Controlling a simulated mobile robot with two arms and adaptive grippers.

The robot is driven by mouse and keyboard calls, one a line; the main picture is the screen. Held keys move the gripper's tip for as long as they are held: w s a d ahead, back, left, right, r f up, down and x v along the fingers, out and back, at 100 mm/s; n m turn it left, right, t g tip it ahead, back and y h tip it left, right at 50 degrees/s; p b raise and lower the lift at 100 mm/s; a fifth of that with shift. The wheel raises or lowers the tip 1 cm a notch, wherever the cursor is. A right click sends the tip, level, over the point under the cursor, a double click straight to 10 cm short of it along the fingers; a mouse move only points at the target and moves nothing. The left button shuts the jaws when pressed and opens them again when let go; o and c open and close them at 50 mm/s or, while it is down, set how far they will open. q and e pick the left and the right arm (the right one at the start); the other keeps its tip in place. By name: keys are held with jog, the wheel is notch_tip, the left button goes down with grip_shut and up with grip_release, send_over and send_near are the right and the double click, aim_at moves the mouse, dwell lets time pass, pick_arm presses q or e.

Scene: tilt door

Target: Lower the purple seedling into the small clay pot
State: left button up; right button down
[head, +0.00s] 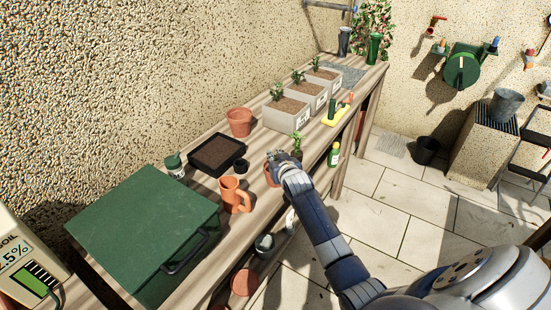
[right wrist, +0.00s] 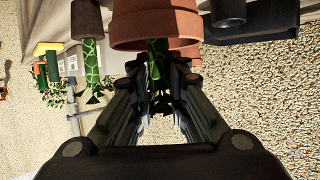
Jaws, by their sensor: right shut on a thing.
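The small clay pot (head: 268,175) stands on the bench, partly hidden by my right gripper (head: 277,158). In the right wrist view, which looks upside down, the clay pot (right wrist: 155,22) is close, with its rim toward the fingers. My right gripper (right wrist: 160,85) is shut on the purple seedling. The seedling's green stem (right wrist: 156,58) shows at the pot's rim, and its dark leaves (right wrist: 161,104) lie between the fingers. Its root end is hidden, so I cannot tell how deep it sits. My left gripper is not in view.
Another seedling in a dark plug (head: 297,143) stands close to the right of my gripper. An orange watering jug (head: 233,195), black tray (head: 216,154) and larger clay pot (head: 239,122) are to the left. Planter boxes (head: 288,112) stand behind, and a green box (head: 140,232) fills the near bench.

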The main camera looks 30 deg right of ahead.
jog(key=c, duration=1.5)
grip_release()
jog(key=shift+s, duration=0.1)
